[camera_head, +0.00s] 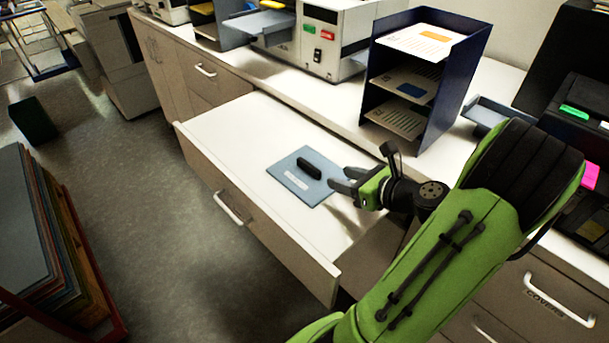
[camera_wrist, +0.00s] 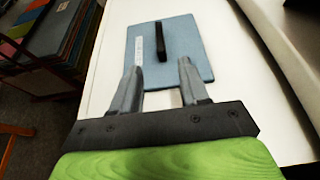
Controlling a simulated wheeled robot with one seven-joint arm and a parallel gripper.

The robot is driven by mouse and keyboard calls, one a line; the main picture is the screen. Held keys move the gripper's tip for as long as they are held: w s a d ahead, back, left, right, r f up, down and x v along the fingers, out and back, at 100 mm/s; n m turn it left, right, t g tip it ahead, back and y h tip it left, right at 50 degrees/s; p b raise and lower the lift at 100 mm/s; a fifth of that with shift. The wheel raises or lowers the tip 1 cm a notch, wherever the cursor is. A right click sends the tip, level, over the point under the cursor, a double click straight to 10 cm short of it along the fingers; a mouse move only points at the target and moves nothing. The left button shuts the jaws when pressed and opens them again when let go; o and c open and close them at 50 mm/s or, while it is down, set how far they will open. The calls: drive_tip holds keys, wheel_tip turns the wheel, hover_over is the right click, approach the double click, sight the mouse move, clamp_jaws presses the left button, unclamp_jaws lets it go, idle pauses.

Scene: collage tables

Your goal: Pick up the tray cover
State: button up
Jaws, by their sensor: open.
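The tray cover (camera_head: 291,185) is a flat blue-grey plate with a black bar handle (camera_head: 309,167) and a white label strip. It lies flat on the white surface inside the pulled-out drawer (camera_head: 240,125). My gripper (camera_head: 341,180) is just to the right of the cover in the head view, open and empty. In the wrist view the two grey fingertips (camera_wrist: 158,70) are apart at the near edge of the cover (camera_wrist: 185,40), and the handle (camera_wrist: 160,42) stands ahead, roughly in line with the gap. I cannot tell whether the fingers touch the cover.
A dark blue shelf unit (camera_head: 458,65) with papers stands on the white counter (camera_head: 290,80) behind the drawer. A white machine (camera_head: 335,40) is beside it. Stacked boards (camera_head: 22,220) stand on the floor at left. The drawer's left part is clear.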

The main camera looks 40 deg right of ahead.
sight(317, 170)
drive_tip(key=b+x, duration=0.2)
drive_tip(key=x, duration=0.7)
drive_tip(key=shift+f, duration=0.15)
clamp_jaws()
